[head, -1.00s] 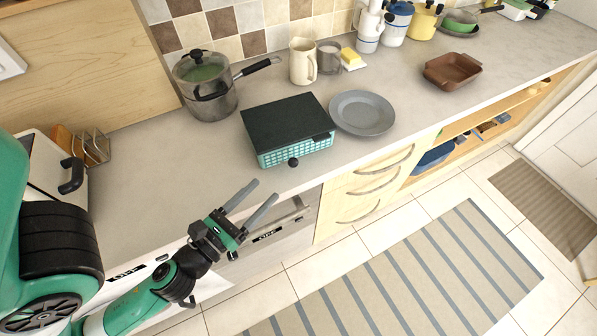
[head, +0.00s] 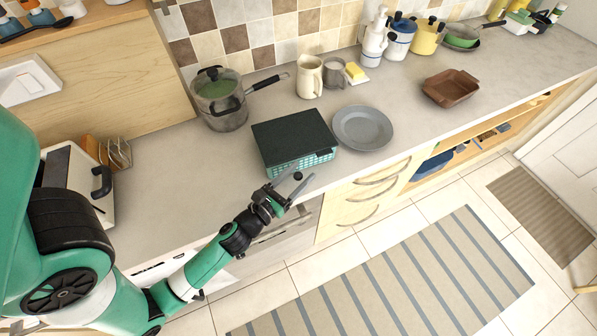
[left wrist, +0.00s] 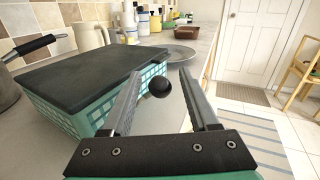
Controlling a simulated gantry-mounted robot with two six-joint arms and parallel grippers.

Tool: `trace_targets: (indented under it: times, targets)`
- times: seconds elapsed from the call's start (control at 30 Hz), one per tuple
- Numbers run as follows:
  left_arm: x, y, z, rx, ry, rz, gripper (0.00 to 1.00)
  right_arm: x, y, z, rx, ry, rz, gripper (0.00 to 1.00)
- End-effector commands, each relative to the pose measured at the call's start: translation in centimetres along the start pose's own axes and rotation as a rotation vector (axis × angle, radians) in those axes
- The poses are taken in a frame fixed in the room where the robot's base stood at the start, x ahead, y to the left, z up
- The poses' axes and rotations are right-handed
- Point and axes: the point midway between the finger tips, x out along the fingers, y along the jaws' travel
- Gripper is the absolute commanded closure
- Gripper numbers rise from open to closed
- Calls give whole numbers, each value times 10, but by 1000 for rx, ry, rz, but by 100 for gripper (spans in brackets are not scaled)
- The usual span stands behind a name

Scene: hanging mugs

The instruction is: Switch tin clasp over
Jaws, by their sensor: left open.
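The tin is a low teal box with a lattice pattern (head: 297,163) and a dark flat lid (head: 293,137), on the counter near its front edge. It fills the left of the left wrist view (left wrist: 88,98). A black round knob (head: 297,176) is at its front; it also shows in the left wrist view (left wrist: 161,88). A dark tab at the lid's front right corner (head: 323,152) may be the clasp. My left gripper (head: 296,180) is open at the tin's front, its fingers either side of the knob in the left wrist view; contact cannot be told. My right gripper is out of view.
A grey plate (head: 363,128) lies right of the tin. A lidded pot (head: 220,103) stands behind left, with a cream jug (head: 309,78) and grey mug (head: 334,74) behind. A toaster (head: 78,183) is far left. Counter between toaster and tin is clear.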

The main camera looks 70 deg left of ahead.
Motion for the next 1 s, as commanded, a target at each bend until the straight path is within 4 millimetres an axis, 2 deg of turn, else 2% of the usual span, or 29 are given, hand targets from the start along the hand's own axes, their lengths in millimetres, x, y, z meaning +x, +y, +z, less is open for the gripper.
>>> trace_targets:
  times: [0.1, 0.43, 1.0]
  targets:
    - [0, 0, 0, 0, 0, 0, 40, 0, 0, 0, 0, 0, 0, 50]
    - [-1, 0, 0, 0, 1, 0, 99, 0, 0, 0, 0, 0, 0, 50]
    - [-1, 0, -2, -1, 4, 2, 100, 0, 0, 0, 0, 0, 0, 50]
